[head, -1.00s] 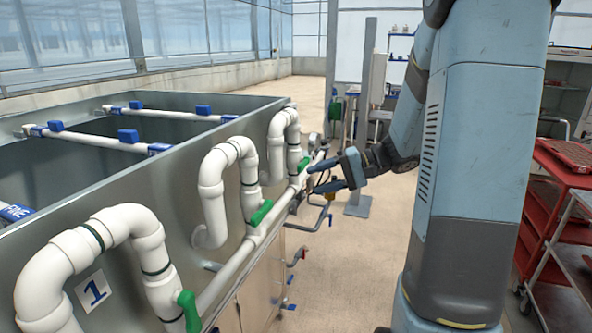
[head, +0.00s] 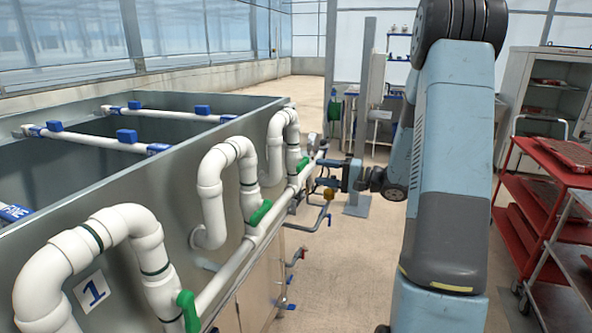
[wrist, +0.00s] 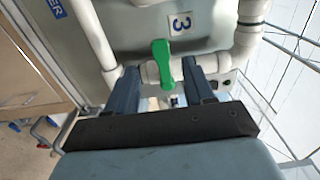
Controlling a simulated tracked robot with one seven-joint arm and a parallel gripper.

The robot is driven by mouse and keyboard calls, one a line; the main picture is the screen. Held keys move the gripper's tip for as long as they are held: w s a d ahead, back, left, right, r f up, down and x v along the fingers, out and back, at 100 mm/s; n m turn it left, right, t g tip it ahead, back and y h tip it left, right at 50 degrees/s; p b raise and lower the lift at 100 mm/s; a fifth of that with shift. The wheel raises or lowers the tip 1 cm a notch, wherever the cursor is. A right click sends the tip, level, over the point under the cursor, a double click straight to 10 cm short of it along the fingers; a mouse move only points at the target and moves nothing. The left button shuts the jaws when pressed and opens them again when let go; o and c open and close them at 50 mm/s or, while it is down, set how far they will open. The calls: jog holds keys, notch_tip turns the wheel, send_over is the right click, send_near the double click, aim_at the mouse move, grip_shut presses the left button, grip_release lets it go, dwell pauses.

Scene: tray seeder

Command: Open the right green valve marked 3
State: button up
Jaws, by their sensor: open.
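The green valve handle (wrist: 162,62) by the label marked 3 (wrist: 180,23) is in the wrist view, on a white pipe. My gripper (wrist: 160,67) is open, with one dark blue finger on each side of the handle. Gaps show between handle and fingers; whether their depths match is hard to tell. In the head view this far green handle (head: 303,164) is small, at the end of the pipe row, with my gripper (head: 322,173) just right of it. The label is not visible there.
Nearer along the white pipe are a middle green handle (head: 260,212) and a near one (head: 188,311) by the label marked 1 (head: 93,290). Grey tubing with a brass fitting (head: 328,194) hangs below my gripper. A red cart (head: 560,185) stands right.

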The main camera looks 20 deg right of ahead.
aim_at(302, 169)
jog(key=x, duration=0.8)
grip_shut()
dwell(0.5)
jog(key=shift+a, duration=0.35)
jog(key=shift+d+f, duration=0.1)
jog(key=shift+d, duration=0.3)
